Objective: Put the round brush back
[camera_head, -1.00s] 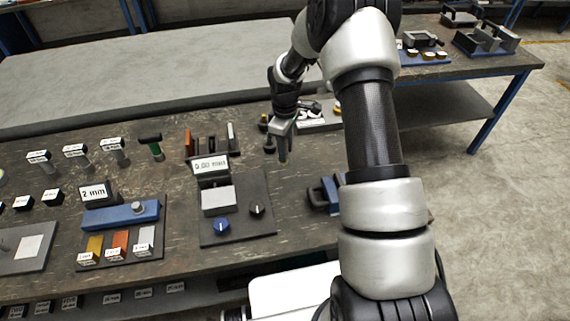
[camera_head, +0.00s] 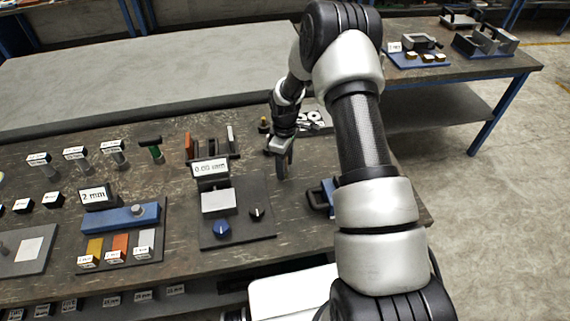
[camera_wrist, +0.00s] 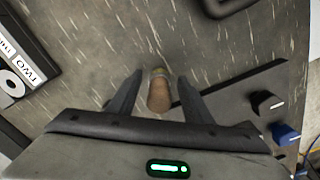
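In the wrist view a brown, rounded, wood-like handle (camera_wrist: 158,94), which I take to be the round brush, stands between the two dark fingers of my gripper (camera_wrist: 159,76). A narrow gap shows on both sides of it, so the fingers look open around it and not touching it. Its far end is pale and greenish; bristles cannot be made out. In the head view my gripper (camera_head: 282,168) is low over the bench, right of the 0.00 mm display (camera_head: 211,170), and its fingers hide the brush there.
The dark plate (camera_head: 262,228) with a black knob (camera_head: 257,214) and a blue knob (camera_head: 222,229) is close by. A dark blue holder (camera_head: 322,196) stands to the right. Behind are a slotted rack (camera_head: 212,152) and white rings (camera_head: 310,117).

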